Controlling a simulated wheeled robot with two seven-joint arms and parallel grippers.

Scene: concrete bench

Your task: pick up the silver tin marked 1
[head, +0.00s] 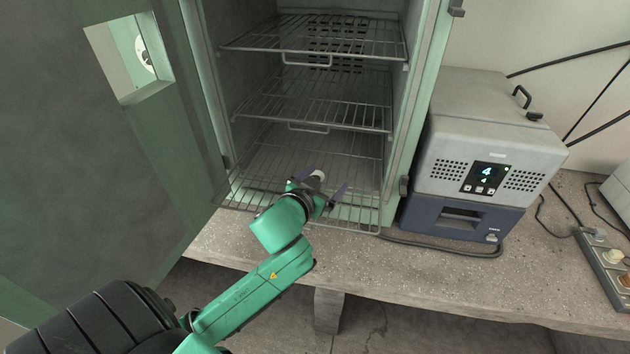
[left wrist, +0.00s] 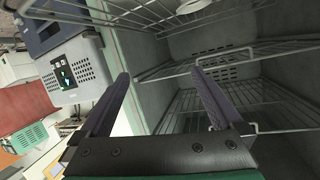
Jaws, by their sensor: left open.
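A small pale, round-topped object (head: 318,175) shows in the head view on or just above the lowest wire shelf, partly behind my left gripper. It may be the silver tin, but I cannot read any mark on it. In the left wrist view a pale round thing (left wrist: 194,5) is cut off by the top edge, by a wire shelf; it may be the same object. My left gripper (head: 324,182) is at the front of the open cabinet, low down, with its fingers either side of the pale object in the picture. In the left wrist view the gripper (left wrist: 160,76) is open with nothing between its fingers.
The cabinet holds a middle wire shelf (head: 318,103) and an upper one (head: 318,38) above the gripper. Its green door (head: 90,150) stands open at left. A grey and blue device (head: 490,165) showing 4 stands close to the right on the concrete bench (head: 450,275).

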